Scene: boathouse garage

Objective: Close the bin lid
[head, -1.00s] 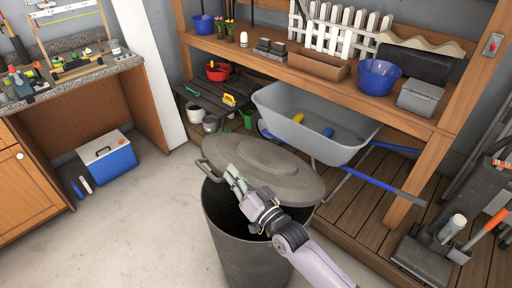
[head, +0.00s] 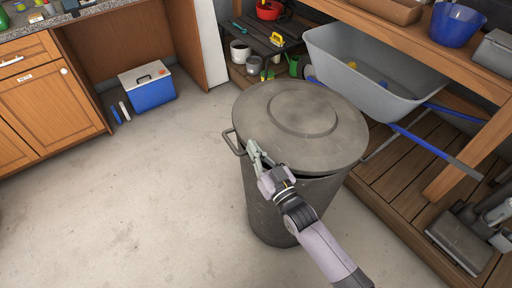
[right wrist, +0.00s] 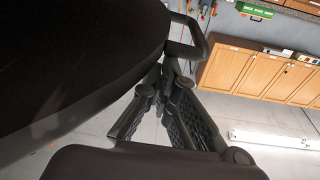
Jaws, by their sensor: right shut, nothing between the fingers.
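The bin (head: 268,212) is a dark grey round can standing on the concrete floor. I cannot tell whether the lid sits fully flush on the rim. A loop handle (head: 234,145) sticks out at the left edge; it also shows in the right wrist view (right wrist: 197,42). My right gripper (head: 254,150) is shut and empty at the near left edge of the lid, close to the handle. Its fingers (right wrist: 165,85) show below the handle in the right wrist view. My left gripper is out of view.
A grey wheelbarrow (head: 370,65) with blue handles stands behind the bin on a wooden deck (head: 400,165). A blue cooler (head: 148,88) sits under the counter at left. Wooden cabinets (head: 50,100) stand at far left. The floor left of the bin is clear.

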